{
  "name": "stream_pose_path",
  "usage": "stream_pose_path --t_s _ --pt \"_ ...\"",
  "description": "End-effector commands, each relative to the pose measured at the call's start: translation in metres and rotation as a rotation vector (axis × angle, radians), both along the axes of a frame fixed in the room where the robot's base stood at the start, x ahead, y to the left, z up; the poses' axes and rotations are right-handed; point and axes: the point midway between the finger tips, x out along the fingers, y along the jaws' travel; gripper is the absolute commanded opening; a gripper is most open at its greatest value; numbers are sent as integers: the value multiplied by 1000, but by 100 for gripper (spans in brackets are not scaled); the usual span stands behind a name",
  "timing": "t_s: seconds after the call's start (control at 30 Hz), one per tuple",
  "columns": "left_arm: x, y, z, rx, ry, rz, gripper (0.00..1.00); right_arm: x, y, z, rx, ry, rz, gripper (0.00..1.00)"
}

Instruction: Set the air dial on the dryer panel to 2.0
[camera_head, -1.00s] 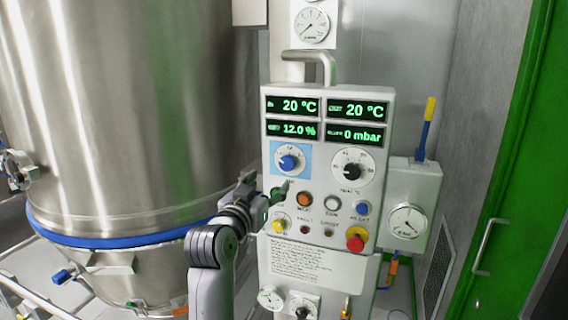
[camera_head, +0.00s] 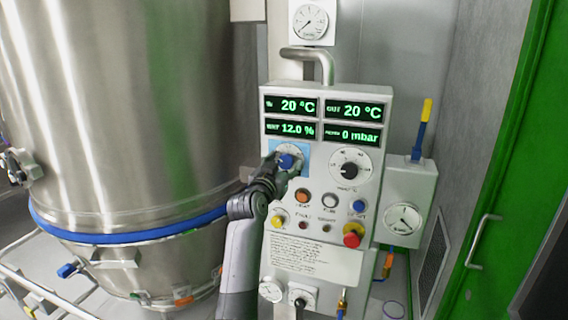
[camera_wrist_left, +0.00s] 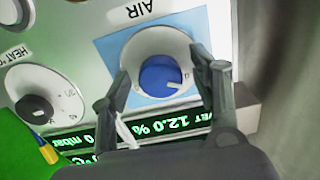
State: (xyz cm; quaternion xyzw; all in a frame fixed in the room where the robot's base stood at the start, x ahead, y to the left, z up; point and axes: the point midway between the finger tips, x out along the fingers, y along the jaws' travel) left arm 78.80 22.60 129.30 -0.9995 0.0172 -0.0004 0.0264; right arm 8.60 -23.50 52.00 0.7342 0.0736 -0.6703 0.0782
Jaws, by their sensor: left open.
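The air dial (camera_head: 287,161) is a blue knob on a white round scale, set on a light blue square at the left of the dryer panel (camera_head: 372,110). In the left wrist view the blue knob (camera_wrist_left: 160,77) with its white pointer mark sits between the two fingers of my left gripper (camera_wrist_left: 166,85). The fingers are open on either side of it; I cannot tell if they touch it. In the head view my left gripper (camera_head: 281,169) covers the lower left of the dial. My right gripper is not in view.
A black-knobbed heat dial (camera_head: 350,169) is right of the air dial. Several buttons (camera_head: 330,200) and a red knob (camera_head: 352,236) sit below. Green displays (camera_head: 291,106) are above. A large steel vessel (camera_head: 130,110) stands close on the left.

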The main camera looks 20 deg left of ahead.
Motion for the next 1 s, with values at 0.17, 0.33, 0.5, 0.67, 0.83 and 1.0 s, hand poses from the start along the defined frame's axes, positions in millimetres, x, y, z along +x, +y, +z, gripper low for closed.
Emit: stream_pose_path --t_s 0.17,0.33,0.5,0.67,0.83,1.0 --pt "0 0 0 0 0 0 56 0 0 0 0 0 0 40" --pt "0 0 0 0 0 0 48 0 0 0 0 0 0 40" --pt "0 0 0 0 0 0 37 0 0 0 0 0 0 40" --pt "0 0 0 0 0 0 26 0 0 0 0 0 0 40" --pt "0 0 0 0 1 0 15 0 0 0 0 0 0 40" --pt "0 0 0 1 1 0 8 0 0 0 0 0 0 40"
